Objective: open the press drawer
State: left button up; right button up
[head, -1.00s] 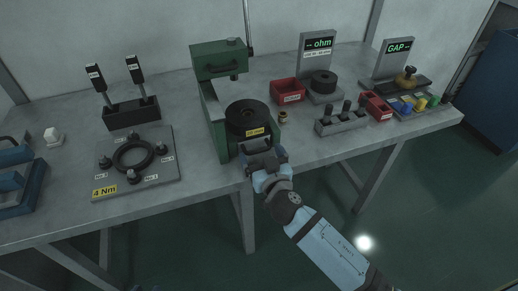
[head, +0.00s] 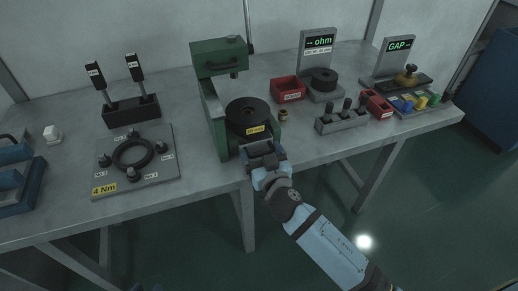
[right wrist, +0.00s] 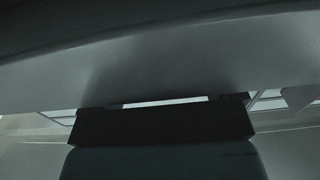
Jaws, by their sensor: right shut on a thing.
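The green press (head: 211,105) stands on the grey table with a black disc (head: 247,111) on its lower front part. The press drawer (head: 258,130) is at the low front of the press, above the table's front edge, with a yellow label; I cannot tell how far out it is. My right gripper (head: 262,151) is at the drawer's front and shut on its handle, which the fingers largely hide. The right wrist view shows a dark bar across the middle and a pale surface above it, too close to make out. My left gripper is not in view.
A small brass cup (head: 283,115) stands just right of the press. A red bin (head: 288,89) and a grey block with black pegs (head: 341,119) are further right. A fixture plate (head: 137,176) lies to the left. The floor before the table is clear.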

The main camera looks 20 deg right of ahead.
pick_arm(q)
jog(key=shift+w+d+r+b, duration=0.1)
jog(key=shift+d+r+b, duration=0.1)
jog(key=shift+b, duration=0.45)
pick_arm(e)
jog(key=s, duration=0.7)
jog(key=shift+s+d, duration=0.2)
jog(key=shift+s, duration=0.15)
jog(key=o, duration=1)
jog(key=shift+c, duration=0.2)
pick_arm(q)
jog(key=shift+f, duration=0.15)
jog(key=shift+a, duration=0.1)
